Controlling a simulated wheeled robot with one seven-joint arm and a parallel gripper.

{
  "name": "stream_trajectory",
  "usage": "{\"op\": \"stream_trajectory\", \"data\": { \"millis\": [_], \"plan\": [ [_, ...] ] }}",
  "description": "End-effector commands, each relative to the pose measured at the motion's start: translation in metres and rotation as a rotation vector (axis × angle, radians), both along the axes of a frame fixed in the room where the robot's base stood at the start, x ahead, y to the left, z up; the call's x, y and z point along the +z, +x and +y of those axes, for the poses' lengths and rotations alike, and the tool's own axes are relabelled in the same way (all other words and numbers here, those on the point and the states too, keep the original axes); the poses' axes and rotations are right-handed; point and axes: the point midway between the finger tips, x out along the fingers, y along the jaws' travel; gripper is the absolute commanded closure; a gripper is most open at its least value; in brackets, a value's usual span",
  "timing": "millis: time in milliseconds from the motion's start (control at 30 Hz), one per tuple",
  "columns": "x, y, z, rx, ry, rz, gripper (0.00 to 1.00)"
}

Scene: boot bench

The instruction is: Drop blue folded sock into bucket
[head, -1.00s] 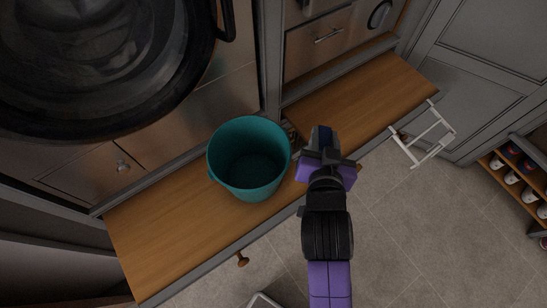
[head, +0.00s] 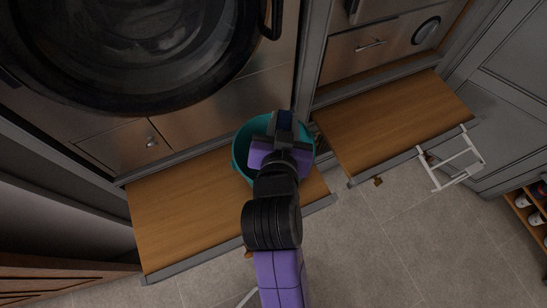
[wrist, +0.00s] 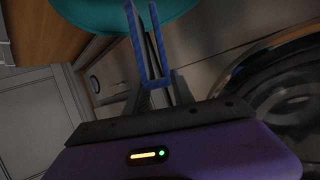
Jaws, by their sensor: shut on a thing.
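The blue folded sock (head: 285,118) is between the fingers of my gripper (head: 286,124) in the head view. In the wrist view the sock (wrist: 150,78) shows as a narrow blue U shape between the dark fingers. My gripper is shut on it. The teal bucket (head: 241,150) stands upright on the wooden bench. My gripper is over the bucket's mouth in the head view and hides much of its inside. The bucket (wrist: 130,14) also shows at the top of the wrist view. The height of the sock above the rim is hard to tell.
The wooden bench top (head: 180,208) is bare left of the bucket. A second wooden surface (head: 390,118) lies to the right, with a white rack (head: 452,160) at its end. A round-doored appliance (head: 140,50) stands behind. Shoes (head: 535,205) sit on a shelf at far right.

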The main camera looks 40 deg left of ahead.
Motion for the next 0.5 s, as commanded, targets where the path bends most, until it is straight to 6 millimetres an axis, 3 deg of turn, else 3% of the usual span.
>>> {"op": "stream_trajectory", "data": {
  "millis": [500],
  "plan": [
    [-0.047, 0.0, 0.0, 0.0, -0.001, -0.001, 1.0]
  ]
}}
